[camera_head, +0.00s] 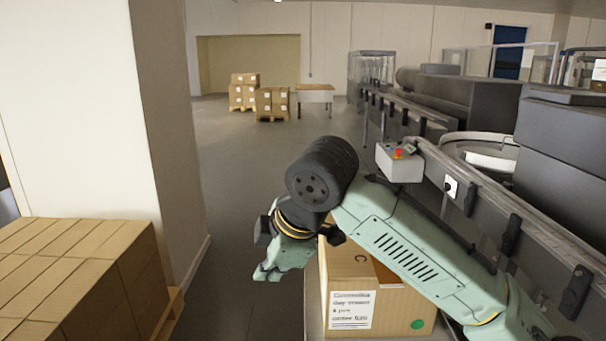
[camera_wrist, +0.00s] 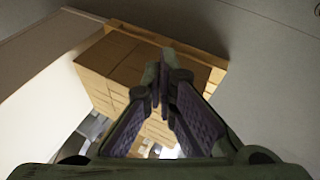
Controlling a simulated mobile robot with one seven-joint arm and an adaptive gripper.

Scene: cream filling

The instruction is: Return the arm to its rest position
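My green arm (camera_head: 410,255) reaches from the lower right toward the middle in the head view, with a black joint at its bend. My gripper (camera_head: 265,274) hangs in the air at the left end of the arm, pointing down and to the left. In the wrist view its two fingers (camera_wrist: 162,85) meet at the tips, and I see nothing held between them. A labelled cardboard box (camera_head: 352,285) stands just right of the gripper and partly behind the arm, so part of it is hidden.
Stacked cartons (camera_head: 75,275) on a pallet stand at left beside a pale pillar (camera_head: 165,120); the cartons also show in the wrist view (camera_wrist: 115,70). A conveyor line (camera_head: 480,190) with a control box (camera_head: 400,165) runs along the right. The floor (camera_head: 255,150) between is clear.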

